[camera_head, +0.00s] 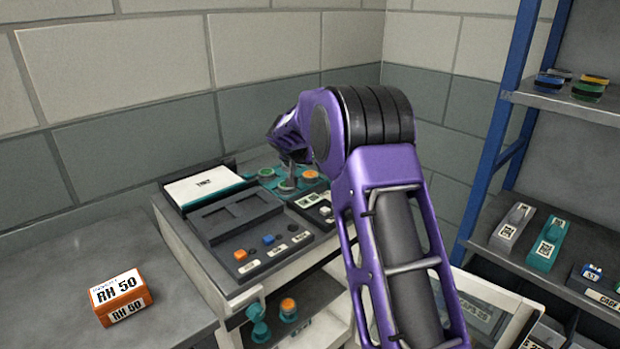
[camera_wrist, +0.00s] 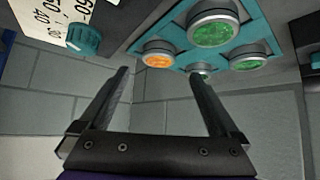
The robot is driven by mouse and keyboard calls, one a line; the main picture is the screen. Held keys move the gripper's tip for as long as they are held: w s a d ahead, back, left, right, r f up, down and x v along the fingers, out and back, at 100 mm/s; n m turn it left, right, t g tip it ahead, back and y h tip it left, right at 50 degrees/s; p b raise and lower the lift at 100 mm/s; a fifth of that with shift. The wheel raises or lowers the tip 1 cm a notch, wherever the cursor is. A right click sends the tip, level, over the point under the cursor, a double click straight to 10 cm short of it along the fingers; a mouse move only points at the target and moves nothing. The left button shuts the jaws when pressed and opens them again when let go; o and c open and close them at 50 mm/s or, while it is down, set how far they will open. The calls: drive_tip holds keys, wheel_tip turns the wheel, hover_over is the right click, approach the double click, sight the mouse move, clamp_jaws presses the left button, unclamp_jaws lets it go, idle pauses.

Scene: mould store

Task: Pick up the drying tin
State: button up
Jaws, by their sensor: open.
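I take the drying tin to be one of several round silver-rimmed tins with coloured tops on a teal tray; which one I cannot tell. In the head view, an orange-topped tin (camera_head: 310,175) and a green-topped tin (camera_head: 266,173) show on the tray. My gripper (camera_wrist: 160,72) is open and empty, apart from the tins. In the head view, my arm partly hides it.
The tray stands on a cart beside a dark panel (camera_head: 243,217) with coloured blocks. An orange RH 50 box (camera_head: 121,296) sits on the grey bench (camera_head: 60,285) at left. A blue-framed shelf rack (camera_head: 493,150) stands at right.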

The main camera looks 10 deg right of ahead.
sight(310, 173)
drive_tip(key=x, duration=0.4)
drive_tip(key=shift+s+f, duration=0.1)
drive_tip(key=shift+s, duration=0.1)
drive_tip(key=shift+w+d+f, duration=0.25)
drive_tip(key=shift+w+f, duration=0.15)
drive_tip(key=shift+w, duration=0.05)
drive_tip(key=c, duration=1.5)
